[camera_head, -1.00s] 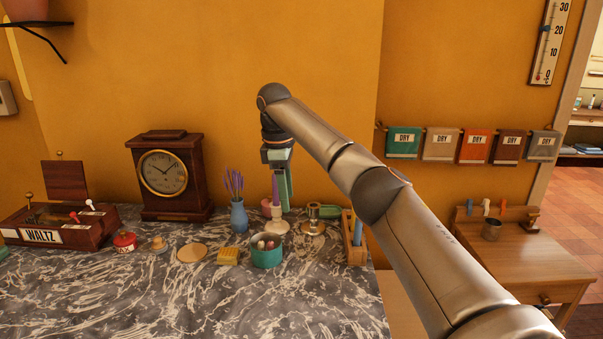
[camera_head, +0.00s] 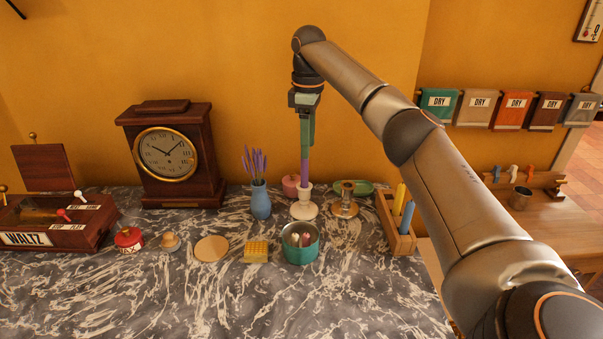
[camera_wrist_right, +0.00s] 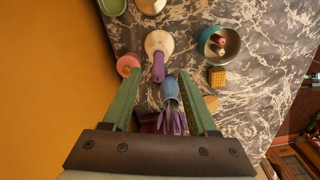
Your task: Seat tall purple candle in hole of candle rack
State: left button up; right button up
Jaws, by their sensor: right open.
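The tall purple candle (camera_head: 304,171) stands upright in a white candlestick (camera_head: 304,207) on the marble counter. The wooden candle rack (camera_head: 398,240) is to its right, with a yellow candle (camera_head: 400,194) and a blue candle (camera_head: 407,214) standing in it. My right gripper (camera_head: 307,148) is above the candlestick, pointing down, at the candle's upper part. In the right wrist view my right gripper (camera_wrist_right: 158,76) is open, with the top of the purple candle (camera_wrist_right: 158,68) between its fingertips and gaps on both sides. My left gripper is not in view.
A brass candle holder (camera_head: 345,202) and green dish (camera_head: 357,187) lie between candlestick and rack. A pink pot (camera_head: 290,185), blue lavender vase (camera_head: 260,201) and teal bowl (camera_head: 300,246) crowd the left and front.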

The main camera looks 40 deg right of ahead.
aim_at(305, 170)
notch_tip(305, 170, down, 3)
jog(key=shift+r, duration=0.2)
jog(key=shift+w+a+f+p, duration=0.1)
jog(key=shift+w+f+p, duration=0.1)
jog(key=shift+f, duration=1.25)
jog(key=shift+w+f+p, duration=0.15)
jog(key=shift+f+p, duration=0.05)
jog(key=shift+f, duration=1.25)
grip_shut()
